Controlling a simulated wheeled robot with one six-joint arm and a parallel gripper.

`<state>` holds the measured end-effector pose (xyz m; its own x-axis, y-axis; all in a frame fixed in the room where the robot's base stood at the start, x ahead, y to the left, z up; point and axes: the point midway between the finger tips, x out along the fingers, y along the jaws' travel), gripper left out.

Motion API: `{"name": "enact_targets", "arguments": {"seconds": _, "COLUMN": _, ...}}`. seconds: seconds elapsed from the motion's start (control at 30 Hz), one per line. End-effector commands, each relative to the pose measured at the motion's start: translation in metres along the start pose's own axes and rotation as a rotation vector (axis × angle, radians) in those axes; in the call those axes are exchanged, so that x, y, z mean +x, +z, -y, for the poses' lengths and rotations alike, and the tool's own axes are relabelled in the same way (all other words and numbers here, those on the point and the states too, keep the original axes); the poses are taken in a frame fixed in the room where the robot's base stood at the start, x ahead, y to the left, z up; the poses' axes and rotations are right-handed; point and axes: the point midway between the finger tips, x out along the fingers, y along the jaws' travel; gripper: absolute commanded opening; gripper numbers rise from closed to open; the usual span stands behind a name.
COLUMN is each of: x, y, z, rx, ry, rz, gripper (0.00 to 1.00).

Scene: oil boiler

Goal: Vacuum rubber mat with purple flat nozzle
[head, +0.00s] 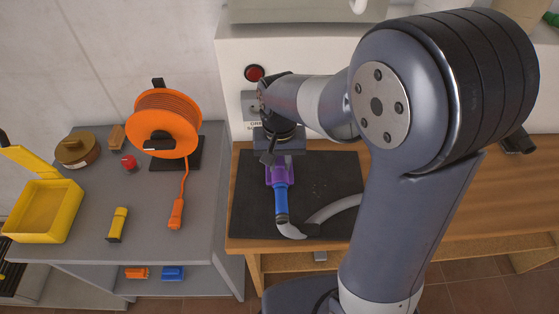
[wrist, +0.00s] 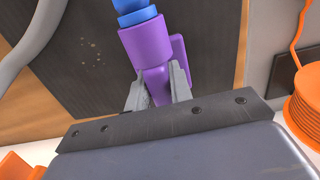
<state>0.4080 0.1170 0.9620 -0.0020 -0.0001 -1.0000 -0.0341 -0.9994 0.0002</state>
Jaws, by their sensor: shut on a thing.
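The purple flat nozzle (head: 278,173) is on the end of a blue tube (head: 281,202) with a grey hose (head: 325,212). My gripper (head: 271,158) is shut on the nozzle, and the wrist view shows the purple body (wrist: 147,45) between its two grey fingers (wrist: 158,82). The black rubber mat (head: 335,172) lies on the wooden bench under the nozzle. Small pale crumbs show on the mat in the head view (head: 320,188) and the wrist view (wrist: 91,49). I cannot tell whether the nozzle's mouth touches the mat.
A grey table (head: 150,190) at left holds an orange cable reel (head: 165,122), a yellow box (head: 45,208), a yellow torch (head: 117,225) and a red knob (head: 129,162). A white housing with a red button (head: 254,73) stands behind the bench. The wooden bench (head: 480,190) is mostly clear at right.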

Motion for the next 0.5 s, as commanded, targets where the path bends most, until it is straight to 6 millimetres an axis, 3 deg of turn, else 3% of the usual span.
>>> {"name": "enact_targets", "arguments": {"seconds": 0.5, "x": 0.0052, "y": -0.0001, "z": 0.0001, "rx": 0.0, "ry": 0.0, "rz": 0.0, "gripper": 0.0}}
